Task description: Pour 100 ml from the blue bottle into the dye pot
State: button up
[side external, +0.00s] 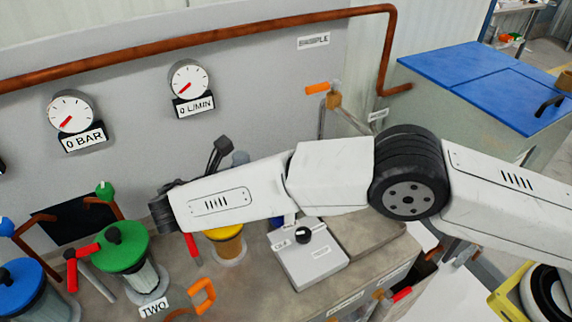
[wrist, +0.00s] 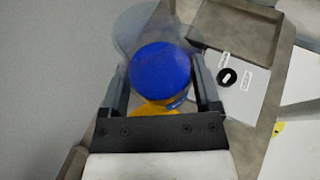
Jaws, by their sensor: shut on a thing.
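In the wrist view my gripper (wrist: 160,85) is shut on the blue bottle, with one dark finger on each side. Its round blue cap (wrist: 160,70) faces the camera, and its clear, see-through body (wrist: 140,25) shows past the cap's far edge. A yellow-topped cylinder (side external: 225,233) is partly hidden below the arm; yellow also shows beneath the bottle in the wrist view (wrist: 150,109). I cannot identify the dye pot.
A pale box with a black knob (side external: 310,262) stands right of the yellow top, beside a shallow grey tray (side external: 375,238). Green (side external: 120,247) and blue (side external: 22,284) capped cylinders stand left. Gauges (side external: 70,112) and a copper pipe (side external: 200,47) line the panel behind.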

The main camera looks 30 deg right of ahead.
aim_at(236, 165)
jog(key=shift+a+r+n+t, duration=0.1)
jog(key=shift+a+n+t, duration=0.2)
jog(key=shift+a, duration=0.2)
jog(key=shift+r, duration=0.15)
jog(key=shift+w+d+r+g+y, duration=0.1)
jog(key=shift+d+r+g+y, duration=0.15)
jog(key=shift+r+y, duration=0.3)
jog(key=shift+d+r+g+y, duration=0.15)
jog(key=shift+d+r+y, duration=0.05)
jog(key=shift+r+y, duration=0.3)
jog(key=shift+w+d+r+m+y, duration=0.1)
jog(key=shift+d+r+m+y, duration=0.1)
jog(key=shift+d+m+y, duration=0.5)
notch_tip(236, 165, down, 2)
jog(key=shift+d+f+g+y, duration=0.15)
jog(key=shift+g+y, duration=0.35)
jog(key=shift+y, duration=0.35)
jog(key=shift+w+d+f+y, duration=0.15)
jog(key=shift+d+f+y, duration=0.35)
jog(key=shift+y, duration=0.4)
jog(key=shift+r+y, duration=0.2)
jog(key=shift+y, duration=0.1)
jog(key=shift+r+m+g+y+p, duration=0.3)
jog(key=shift+y+p, duration=0.1)
jog(key=shift+y, duration=0.1)
